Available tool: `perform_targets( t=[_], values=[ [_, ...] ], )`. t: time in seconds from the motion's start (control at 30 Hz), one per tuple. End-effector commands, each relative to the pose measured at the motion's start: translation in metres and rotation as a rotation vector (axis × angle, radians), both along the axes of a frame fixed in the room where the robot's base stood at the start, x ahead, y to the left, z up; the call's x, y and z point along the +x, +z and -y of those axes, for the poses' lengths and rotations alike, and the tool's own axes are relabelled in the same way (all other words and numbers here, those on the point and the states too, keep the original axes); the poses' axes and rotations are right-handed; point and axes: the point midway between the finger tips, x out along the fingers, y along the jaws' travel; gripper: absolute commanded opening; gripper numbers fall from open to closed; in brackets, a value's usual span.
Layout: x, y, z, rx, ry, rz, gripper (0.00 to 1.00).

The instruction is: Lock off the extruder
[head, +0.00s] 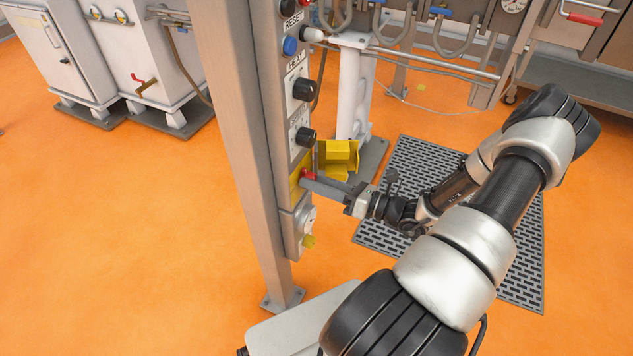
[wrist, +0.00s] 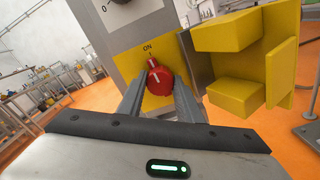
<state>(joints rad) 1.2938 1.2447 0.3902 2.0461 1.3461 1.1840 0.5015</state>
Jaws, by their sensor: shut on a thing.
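A red rotary isolator knob (wrist: 158,77) sits on a yellow plate (wrist: 127,58) on the grey control panel. Its white pointer mark is towards the word ON above it. My gripper (wrist: 159,86) is shut on the red knob, one finger at each side. In the head view my gripper (head: 310,180) reaches the panel from the right, and the red knob (head: 307,174) shows partly at its tips. A yellow hinged cover (wrist: 262,58) stands swung open to the right of the knob, with two block-like parts inside. It also shows in the head view (head: 338,155).
Black dials (head: 304,90) and a blue button (head: 290,46) are above the knob on the panel column. A key-like yellow piece (head: 309,241) sits in a lower fitting. A grey post stands left of the panel. A dark floor grate (head: 440,165) lies under my arm.

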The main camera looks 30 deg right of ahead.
Motion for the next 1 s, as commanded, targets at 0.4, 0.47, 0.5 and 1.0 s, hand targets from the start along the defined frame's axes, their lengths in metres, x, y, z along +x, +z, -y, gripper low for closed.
perform_targets(
  t=[0.4,0.47,0.5,1.0],
  values=[
    [-0.0004,0.0004,-0.0004,-0.251,0.001,0.195,0.10],
    [-0.0005,0.0003,-0.0005,-0.297,0.001,0.231,0.10],
    [-0.0004,0.0002,-0.0004,-0.326,0.001,0.255,0.10],
    [-0.0005,-0.0005,0.0000,-0.702,0.001,0.547,0.10]
  ],
)
